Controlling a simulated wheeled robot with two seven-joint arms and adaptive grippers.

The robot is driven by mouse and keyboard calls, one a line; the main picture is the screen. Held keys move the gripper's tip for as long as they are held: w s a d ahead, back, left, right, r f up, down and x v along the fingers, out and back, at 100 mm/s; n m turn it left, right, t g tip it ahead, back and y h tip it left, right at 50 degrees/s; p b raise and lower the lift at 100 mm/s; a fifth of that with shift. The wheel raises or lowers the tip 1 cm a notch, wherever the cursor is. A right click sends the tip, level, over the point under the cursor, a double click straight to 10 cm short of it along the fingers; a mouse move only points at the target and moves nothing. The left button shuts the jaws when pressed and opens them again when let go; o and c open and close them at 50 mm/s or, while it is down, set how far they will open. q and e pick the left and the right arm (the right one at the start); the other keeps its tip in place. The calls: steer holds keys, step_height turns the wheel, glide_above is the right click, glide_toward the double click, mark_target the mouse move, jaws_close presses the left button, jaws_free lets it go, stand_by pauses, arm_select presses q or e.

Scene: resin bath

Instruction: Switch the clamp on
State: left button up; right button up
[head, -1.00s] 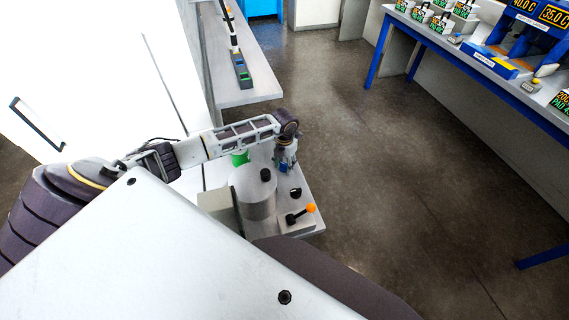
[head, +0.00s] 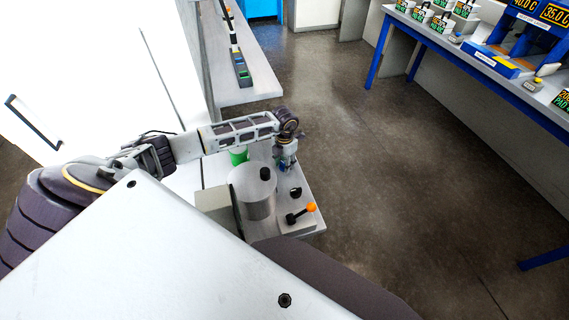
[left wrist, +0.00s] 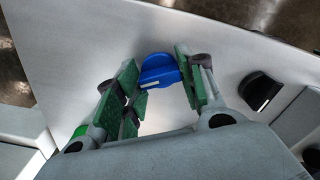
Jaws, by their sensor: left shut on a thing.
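A blue knob (left wrist: 160,72) with a white mark on it sits on the light bench top in the left wrist view. My left gripper (left wrist: 158,84) has its green-padded fingers on either side of this knob, shut on it. In the head view my left gripper (head: 286,161) points down at the bench (head: 312,222), and its fingers mostly hide the blue knob. I cannot tell from the white mark whether the clamp is on or off. My right gripper is out of view.
Near the gripper are a grey cylinder (head: 258,205) with a black top knob, a green container (head: 238,157), a black knob (head: 295,192) and an orange-tipped lever (head: 311,207). A blue-framed table (head: 480,90) with equipment stands at right. The floor between is clear.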

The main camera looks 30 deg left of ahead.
arm_select(q)
steer(key=o, duration=1)
steer(key=shift+r, duration=0.1)
steer(key=shift+r, duration=5.95)
steer(key=shift+r, duration=0.1)
